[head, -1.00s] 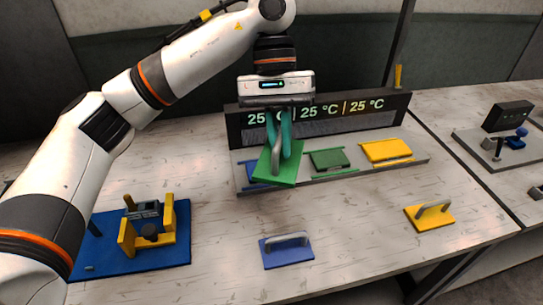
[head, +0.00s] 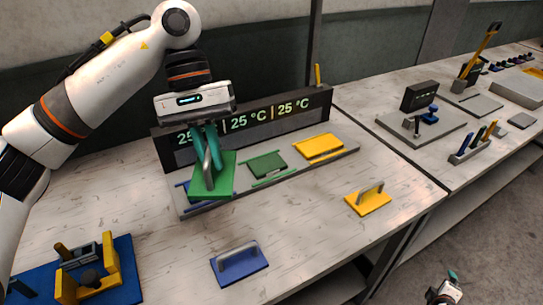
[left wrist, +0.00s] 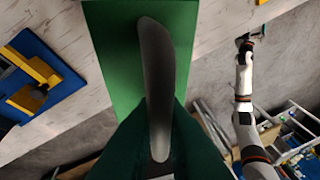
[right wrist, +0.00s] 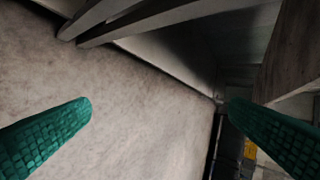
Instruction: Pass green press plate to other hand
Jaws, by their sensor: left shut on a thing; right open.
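The green press plate (head: 214,181) is a flat green plate with a grey arched handle. My left gripper (head: 208,148) is shut on its handle and holds it above the heated bench station, the plate tilted in the head view. In the left wrist view the green plate (left wrist: 112,60) fills the upper middle, its handle running between the fingers. My right gripper (head: 450,280) is low at the bottom right of the head view, beyond the table's front edge and far from the plate. In the right wrist view its fingers (right wrist: 160,125) are wide apart with nothing between them.
A blue press plate (head: 240,262) and a yellow press plate (head: 369,199) lie on the table. The station has a temperature display (head: 245,122), a green pad (head: 267,166) and a yellow pad (head: 318,146). A blue base with a yellow fixture (head: 112,266) stands front left. A second table is at right.

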